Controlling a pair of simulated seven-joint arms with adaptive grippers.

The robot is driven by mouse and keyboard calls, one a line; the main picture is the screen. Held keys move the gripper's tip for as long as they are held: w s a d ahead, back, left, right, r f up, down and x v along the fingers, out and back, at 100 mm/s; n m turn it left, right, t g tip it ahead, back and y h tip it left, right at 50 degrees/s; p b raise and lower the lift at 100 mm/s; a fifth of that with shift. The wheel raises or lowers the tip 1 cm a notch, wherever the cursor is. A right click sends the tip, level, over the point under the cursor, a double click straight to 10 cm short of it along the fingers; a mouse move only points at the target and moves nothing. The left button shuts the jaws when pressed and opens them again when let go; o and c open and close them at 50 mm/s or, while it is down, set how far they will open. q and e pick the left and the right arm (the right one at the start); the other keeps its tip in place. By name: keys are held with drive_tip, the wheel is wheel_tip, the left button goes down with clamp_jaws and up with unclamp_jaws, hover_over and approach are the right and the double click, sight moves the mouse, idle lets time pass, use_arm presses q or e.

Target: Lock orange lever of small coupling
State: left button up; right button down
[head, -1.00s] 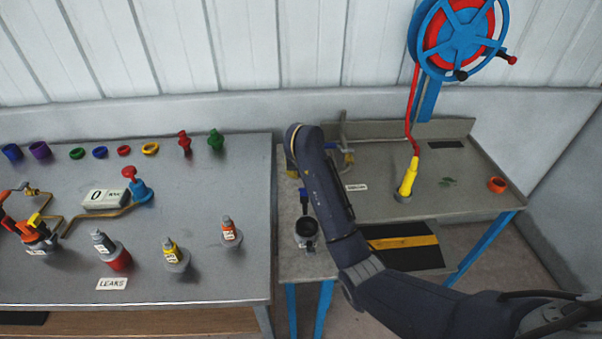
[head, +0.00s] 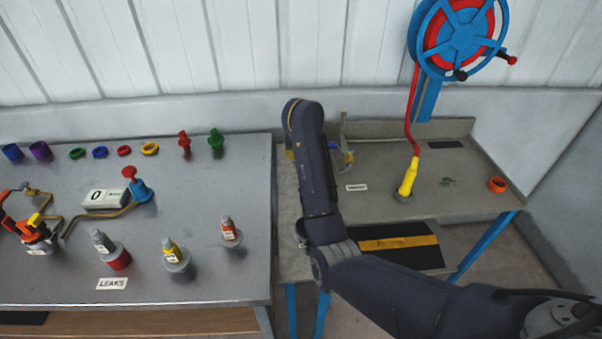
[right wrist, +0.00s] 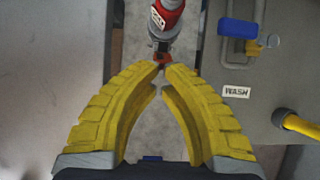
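In the right wrist view, a red cylindrical fitting (right wrist: 168,14) with a white label, likely the small coupling, stands just beyond my fingers. Its small orange part, likely the orange lever (right wrist: 159,57), is right at my fingertips. My right gripper (right wrist: 161,67) has yellow ribbed fingers that lean inward, tips almost together. I cannot tell whether the tips touch the orange part. In the head view my right forearm hides the coupling and most of the gripper. My left gripper is not in view.
In the right wrist view, a blue handle (right wrist: 238,28) on a pipe, a WASH label (right wrist: 237,91) and a yellow nozzle (right wrist: 300,125) are on the right. The left bench (head: 215,285) holds bottles and another orange-levered fitting (head: 38,234). A blue-and-red hose reel (head: 460,38) hangs at the back.

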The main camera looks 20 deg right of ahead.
drive_tip(key=shift+w+d+r+g, duration=0.2)
drive_tip(key=shift+w+r+g, duration=0.25)
drive_tip(key=shift+w+g, duration=0.25)
idle(1.0)
drive_tip(key=s+a+f, duration=0.1)
drive_tip(key=s+f, duration=0.1)
drive_tip(key=s, duration=0.2)
wheel_tip(320, 180, up, 10)
drive_tip(key=shift+r, duration=0.25)
drive_tip(key=shift+d, duration=0.1)
idle(0.4)
